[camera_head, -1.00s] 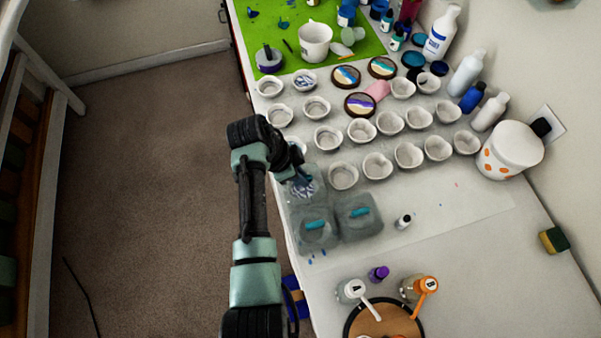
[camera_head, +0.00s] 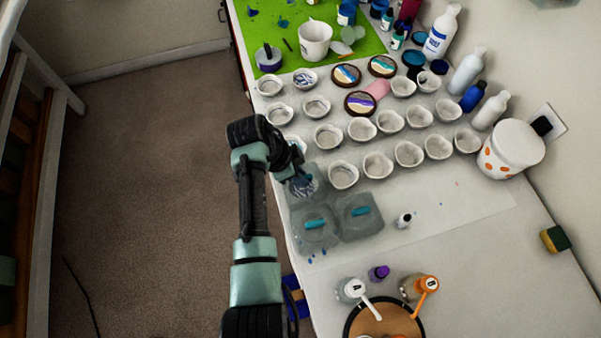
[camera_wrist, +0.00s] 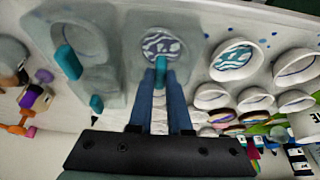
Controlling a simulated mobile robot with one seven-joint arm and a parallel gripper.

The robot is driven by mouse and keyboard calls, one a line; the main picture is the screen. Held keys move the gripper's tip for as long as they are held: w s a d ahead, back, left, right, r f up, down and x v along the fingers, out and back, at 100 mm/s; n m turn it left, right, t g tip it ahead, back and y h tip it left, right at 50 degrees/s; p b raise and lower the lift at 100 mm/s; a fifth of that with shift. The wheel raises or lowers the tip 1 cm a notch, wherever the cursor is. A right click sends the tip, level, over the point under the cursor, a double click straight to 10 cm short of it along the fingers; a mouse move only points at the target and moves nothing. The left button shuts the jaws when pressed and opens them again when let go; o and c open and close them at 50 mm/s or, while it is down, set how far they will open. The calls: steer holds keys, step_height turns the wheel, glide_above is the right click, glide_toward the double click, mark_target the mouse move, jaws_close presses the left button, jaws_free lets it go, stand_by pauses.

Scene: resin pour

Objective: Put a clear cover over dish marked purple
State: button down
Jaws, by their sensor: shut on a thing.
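My gripper (camera_wrist: 164,82) is shut on the upright teal handle (camera_wrist: 159,68) of a clear cover (camera_wrist: 137,50). In the head view my gripper (camera_head: 297,178) hides part of this cover. Through the cover shows a round dish with a blue-and-white swirl (camera_wrist: 163,45). I cannot tell whether the cover rests on the table or hangs slightly above it. Two more clear covers with teal handles, one on the left (camera_head: 316,236) and one on the right (camera_head: 372,228), sit just below it in the head view. No purple mark on a dish is clearly readable.
An uncovered swirl dish (camera_wrist: 235,60) stands close to the right of the held cover in the wrist view. Several empty white dishes (camera_head: 343,175) stand in rows. A small bottle (camera_head: 403,220) and a purple-capped bottle (camera_head: 379,273) are nearby. The table's right front is mostly clear.

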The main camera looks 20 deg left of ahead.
steer(key=c, duration=0.8)
jaws_free()
steer(key=b+v, duration=0.2)
steer(key=v, duration=1.1)
